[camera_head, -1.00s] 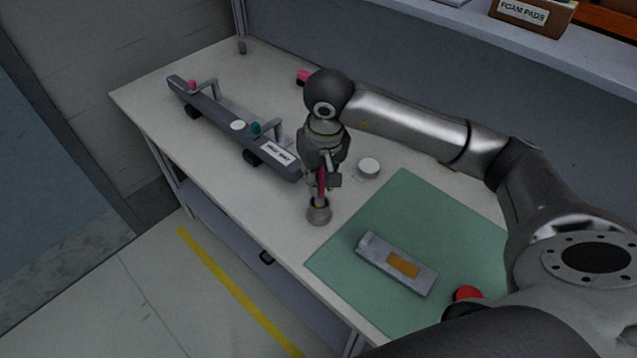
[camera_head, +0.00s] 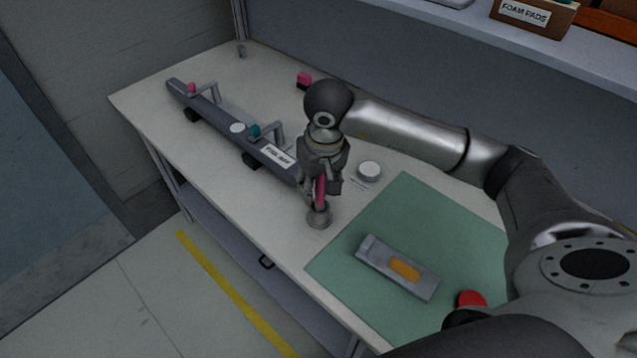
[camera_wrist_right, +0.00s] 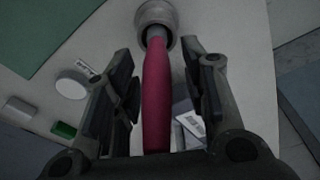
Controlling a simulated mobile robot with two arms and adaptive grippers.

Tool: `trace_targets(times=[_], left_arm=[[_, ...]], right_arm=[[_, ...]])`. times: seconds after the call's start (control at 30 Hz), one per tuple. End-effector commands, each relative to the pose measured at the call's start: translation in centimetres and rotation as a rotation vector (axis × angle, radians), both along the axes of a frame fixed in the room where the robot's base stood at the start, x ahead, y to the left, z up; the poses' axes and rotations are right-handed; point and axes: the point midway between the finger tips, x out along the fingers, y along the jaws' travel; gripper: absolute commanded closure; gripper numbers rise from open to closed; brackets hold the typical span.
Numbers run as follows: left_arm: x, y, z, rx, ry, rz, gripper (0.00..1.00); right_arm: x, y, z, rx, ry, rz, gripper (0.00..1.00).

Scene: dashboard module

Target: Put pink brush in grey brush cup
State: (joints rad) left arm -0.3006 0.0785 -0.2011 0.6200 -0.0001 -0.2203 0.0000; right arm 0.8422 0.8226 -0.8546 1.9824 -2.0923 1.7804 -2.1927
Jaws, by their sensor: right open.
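The pink brush (camera_head: 320,190) stands with its lower end in the mouth of the grey brush cup (camera_head: 319,217), near the table's front edge. In the right wrist view the pink handle (camera_wrist_right: 156,95) runs between the finger pads into the round grey cup (camera_wrist_right: 157,18). My right gripper (camera_wrist_right: 160,95) is open around the handle, with a visible gap on each side. In the head view the right gripper (camera_head: 321,185) is just above the cup. The brush's lower end is hidden inside the cup. My left gripper is not in view.
A long dark dashboard module (camera_head: 215,118) lies to the left on the table. A white round container (camera_head: 369,171) stands right of the gripper. A green mat (camera_head: 400,215) holds a grey block (camera_head: 375,257) with an orange patch. A pink-and-black item (camera_head: 303,80) sits behind.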

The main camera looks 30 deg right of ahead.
Motion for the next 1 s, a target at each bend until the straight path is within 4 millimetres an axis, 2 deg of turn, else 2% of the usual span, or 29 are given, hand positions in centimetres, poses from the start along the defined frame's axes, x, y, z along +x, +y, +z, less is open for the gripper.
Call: trace_targets(times=[0.17, 0.3, 0.33, 0.7, 0.83, 1.0], left_arm=[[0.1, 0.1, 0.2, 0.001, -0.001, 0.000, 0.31], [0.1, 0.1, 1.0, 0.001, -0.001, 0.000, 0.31], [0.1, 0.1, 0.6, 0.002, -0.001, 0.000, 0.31], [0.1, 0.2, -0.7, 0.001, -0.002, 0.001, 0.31], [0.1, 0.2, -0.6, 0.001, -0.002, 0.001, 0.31], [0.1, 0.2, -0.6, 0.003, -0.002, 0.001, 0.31]], right_arm=[[0.0, 0.0, 0.2, 0.000, 0.000, 0.000, 0.60], [0.0, 0.0, 1.0, 0.000, -0.002, 0.000, 0.60], [0.0, 0.0, 1.4, 0.001, -0.005, 0.000, 0.60], [-1.3, 0.1, 9.5, 0.000, -0.006, 0.000, 0.60], [-1.6, 0.1, 11.3, -0.001, -0.003, 0.000, 0.60], [-1.8, 0.1, 12.3, 0.000, -0.001, -0.001, 0.60]])
